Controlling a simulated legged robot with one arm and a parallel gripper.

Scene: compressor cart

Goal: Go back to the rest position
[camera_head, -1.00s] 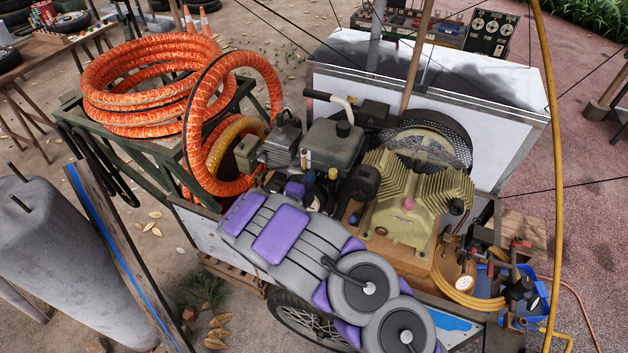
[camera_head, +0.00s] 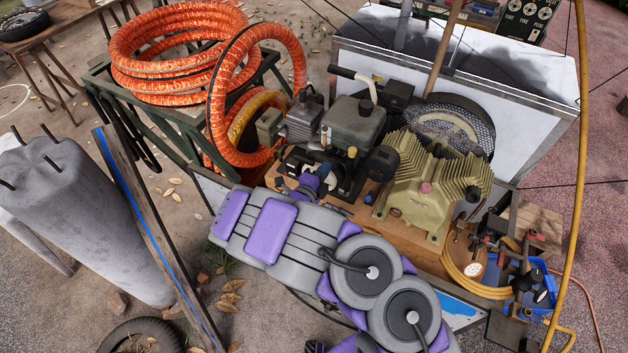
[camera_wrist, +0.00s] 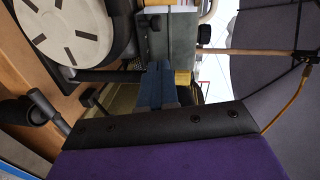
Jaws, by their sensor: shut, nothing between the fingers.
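My gripper (camera_wrist: 160,88) shows in the wrist view as dark blue fingers beyond a black bar and purple housing. The fingers are together with nothing between them. In the head view my grey and purple arm reaches over the front of the compressor cart (camera_head: 455,309), and part of the gripper's purple end (camera_head: 314,184) shows beyond it. It is close to the small engine (camera_head: 353,129) in the picture; whether it touches is hard to tell. The olive finned compressor (camera_head: 428,185) stands right of it on the wooden deck.
Orange hose coils (camera_head: 180,55) lie on a green frame at left. A post with a blue stripe (camera_head: 150,230) and a grey cylinder (camera_head: 75,200) stand at front left. A yellow pole (camera_head: 577,180) and blue tool bin (camera_head: 535,292) are at right.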

